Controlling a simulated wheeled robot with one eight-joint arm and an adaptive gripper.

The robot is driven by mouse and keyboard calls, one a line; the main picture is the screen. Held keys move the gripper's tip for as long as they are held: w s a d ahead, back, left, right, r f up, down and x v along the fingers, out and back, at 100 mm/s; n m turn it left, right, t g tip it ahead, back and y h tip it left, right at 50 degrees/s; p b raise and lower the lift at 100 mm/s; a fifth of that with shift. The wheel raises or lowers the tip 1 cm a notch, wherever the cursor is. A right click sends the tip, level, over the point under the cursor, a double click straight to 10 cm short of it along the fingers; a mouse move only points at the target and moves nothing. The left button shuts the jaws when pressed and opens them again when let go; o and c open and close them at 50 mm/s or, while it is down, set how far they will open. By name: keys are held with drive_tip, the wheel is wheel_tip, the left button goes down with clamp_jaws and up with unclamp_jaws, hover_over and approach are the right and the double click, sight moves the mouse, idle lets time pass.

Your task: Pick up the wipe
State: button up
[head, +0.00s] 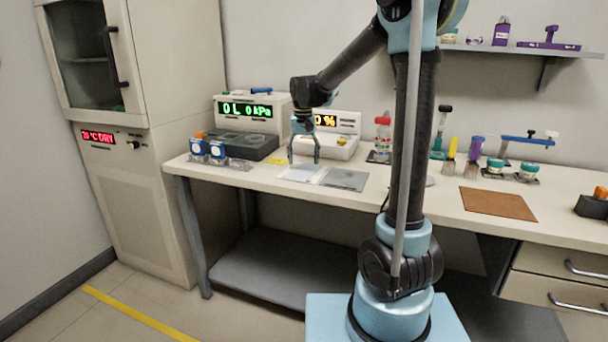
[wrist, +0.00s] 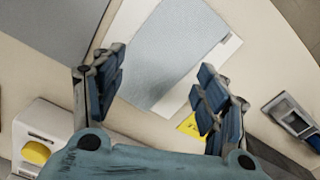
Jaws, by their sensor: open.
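The wipe (head: 301,173) appears to be the pale blue, thin flat sheet on the worktop. In the wrist view the wipe (wrist: 172,45) lies on a slightly larger white backing, whose edge shows at the right and bottom. My gripper (head: 304,161) points down over the sheet, near its back edge in the head view. In the wrist view my gripper (wrist: 162,75) has its two dark blue-padded fingers spread wide, with the sheet seen between and beyond them. Nothing is between the fingers. I cannot tell how far the fingertips are above the sheet.
A grey mat (head: 345,180) lies beside the sheet. A dark-topped device (head: 240,145) and two blue-white holders (head: 207,150) stand left; a white device with a yellow knob (head: 342,142) stands behind. A brown mat (head: 498,203) lies right.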

sight(303, 172)
drive_tip(key=shift+f, duration=1.6)
drive_tip(key=shift+f, duration=0.2)
drive_tip(key=shift+s, duration=0.1)
drive_tip(key=c, duration=0.6)
drive_tip(key=shift+c, duration=0.2)
drive_tip(key=shift+r, duration=0.1)
drive_tip(key=shift+r, duration=0.25)
drive_tip(key=shift+c, duration=1)
wheel_tip(303, 172, up, 3)
drive_tip(key=shift+f, duration=0.1)
clamp_jaws()
wheel_tip(303, 172, up, 9)
drive_tip(key=shift+f, duration=0.2)
